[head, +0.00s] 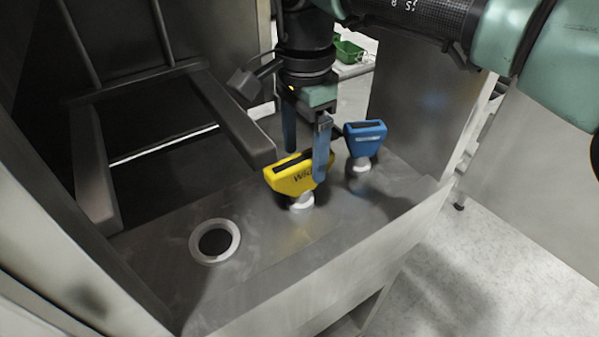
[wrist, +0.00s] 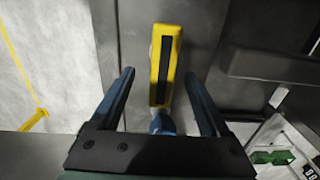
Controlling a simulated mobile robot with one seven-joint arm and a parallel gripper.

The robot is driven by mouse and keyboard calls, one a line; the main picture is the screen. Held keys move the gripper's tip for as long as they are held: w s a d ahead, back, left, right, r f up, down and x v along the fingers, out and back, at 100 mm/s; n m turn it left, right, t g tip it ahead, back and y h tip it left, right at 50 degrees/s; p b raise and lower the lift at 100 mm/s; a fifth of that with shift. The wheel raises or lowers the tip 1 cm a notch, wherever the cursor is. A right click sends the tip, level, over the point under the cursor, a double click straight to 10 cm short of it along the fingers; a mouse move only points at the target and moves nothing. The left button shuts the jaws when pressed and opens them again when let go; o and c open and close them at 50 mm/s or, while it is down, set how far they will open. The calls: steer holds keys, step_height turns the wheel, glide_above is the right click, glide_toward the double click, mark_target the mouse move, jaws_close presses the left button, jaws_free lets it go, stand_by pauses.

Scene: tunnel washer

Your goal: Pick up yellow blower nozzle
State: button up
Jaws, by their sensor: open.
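The yellow blower nozzle (head: 284,184) stands upright on a white neck in the steel ledge (head: 265,258). It has a dark slot along its top and dark lettering on its side. My gripper (head: 305,166) is open and points down over it, one blue finger in front of the nozzle and hiding part of its right end. In the wrist view the yellow nozzle (wrist: 156,62) shows lengthwise beyond and between the open fingertips (wrist: 159,73). I cannot tell whether a finger touches it. Nothing is held.
A blue nozzle (head: 366,145) stands close behind and right of the yellow one; part of it shows between the fingers in the wrist view (wrist: 162,123). An empty white-ringed hole (head: 233,242) lies at front left. A grey frame bar (head: 232,120) is left of my gripper.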

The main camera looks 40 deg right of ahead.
mark_target(300, 177)
steer(key=f, duration=0.1)
steer(key=f+p, duration=0.1)
steer(key=f, duration=0.2)
steer(key=shift+w+a+f+p, duration=0.2)
steer(key=shift+a+p, duration=0.05)
steer(key=shift+p, duration=0.15)
steer(key=shift+f, duration=0.4)
steer(key=shift+f, duration=0.2)
jaws_close()
